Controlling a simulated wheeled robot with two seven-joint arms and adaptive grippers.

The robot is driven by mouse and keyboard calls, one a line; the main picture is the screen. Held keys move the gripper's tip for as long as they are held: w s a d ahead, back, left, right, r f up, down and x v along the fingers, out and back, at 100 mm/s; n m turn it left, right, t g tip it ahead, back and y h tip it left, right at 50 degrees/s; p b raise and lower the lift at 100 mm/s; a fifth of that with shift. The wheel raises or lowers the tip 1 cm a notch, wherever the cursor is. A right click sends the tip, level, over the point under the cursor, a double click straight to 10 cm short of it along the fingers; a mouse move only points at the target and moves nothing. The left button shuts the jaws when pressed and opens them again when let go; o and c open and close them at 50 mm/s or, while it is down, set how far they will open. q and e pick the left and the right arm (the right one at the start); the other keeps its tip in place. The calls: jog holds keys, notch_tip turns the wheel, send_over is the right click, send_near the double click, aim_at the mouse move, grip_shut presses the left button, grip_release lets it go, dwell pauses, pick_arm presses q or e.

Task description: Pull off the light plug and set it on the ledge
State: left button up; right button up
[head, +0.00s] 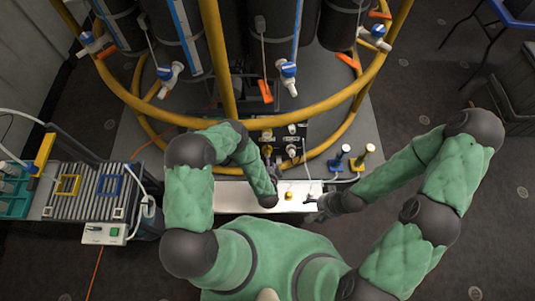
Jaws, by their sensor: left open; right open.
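A dark panel (276,134) stands behind the ledge, at the foot of the yellow pipe frame. Small pale fittings (291,151) show on its front; which of them is the light plug is too small to tell. The ledge (232,196) is a pale, narrow shelf in front of the panel, partly covered by my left arm. A small yellow piece (289,196) is on it. My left gripper (269,155) is open, close to the panel and left of the pale fittings; contact cannot be told. My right gripper (309,208) is open and empty at the ledge's right end.
A thick yellow pipe ring (365,90) curves above the panel, with an upright yellow pipe (217,55). Blue-handled and yellow-handled fittings (350,160) stand right of the ledge. A ribbed bench (85,190) stands at left. Open floor lies at right.

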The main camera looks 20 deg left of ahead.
pick_arm(q)
jog(key=b+x, duration=0.4)
jog(key=x, duration=0.3)
jog(key=shift+f, duration=0.15)
jog(key=shift+w+a+f+b, duration=0.1)
jog(key=shift+w+a+b, duration=0.05)
jog(key=shift+w+b, duration=0.3)
jog(key=shift+s, duration=0.1)
jog(key=shift+b, duration=0.3)
dwell(0.5)
grip_shut()
jog(key=shift+s, duration=0.15)
dwell(0.3)
jog(key=shift+p+v, duration=1.55)
jog(key=shift+v, duration=1.3)
